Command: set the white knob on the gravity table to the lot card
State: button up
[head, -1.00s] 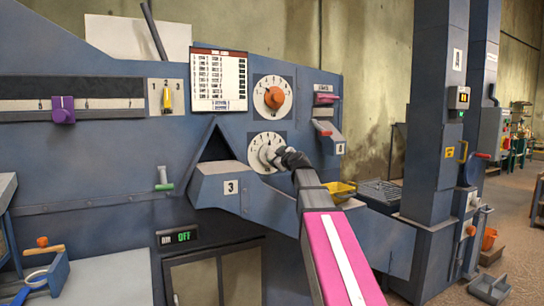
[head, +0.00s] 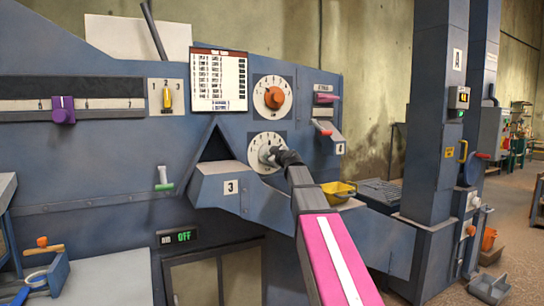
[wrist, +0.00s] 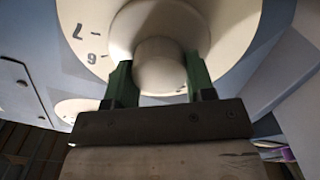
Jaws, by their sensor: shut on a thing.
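The white knob sits on a numbered white dial (head: 258,142) on the blue front of the gravity table, below the orange knob (head: 274,97). In the wrist view the white knob (wrist: 163,65) is between the two green fingers of my gripper (wrist: 161,82), which is shut on it. The dial face (wrist: 84,22) there shows the digits 7 and 6 at upper left. In the head view my gripper (head: 275,155) covers part of the knob, so its setting cannot be read. The lot card (head: 219,80) hangs above left of the dials; its text is too small to read.
A grey hood marked 3 (head: 230,187) juts out below left of the dial. A yellow scoop (head: 339,192) lies right of my arm. A pink lever (head: 327,98) and a red-tipped lever (head: 322,127) stick out at right. A purple slider (head: 63,110) is at far left.

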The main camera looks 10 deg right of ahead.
jog(key=m, duration=0.4)
jog(key=shift+m, duration=0.3)
jog(key=shift+d+m, duration=0.15)
jog(key=shift+m, duration=2.45)
jog(key=o, duration=0.9)
jog(key=v, duration=1)
jog(key=shift+s+d, duration=0.1)
jog(key=shift+s, duration=0.25)
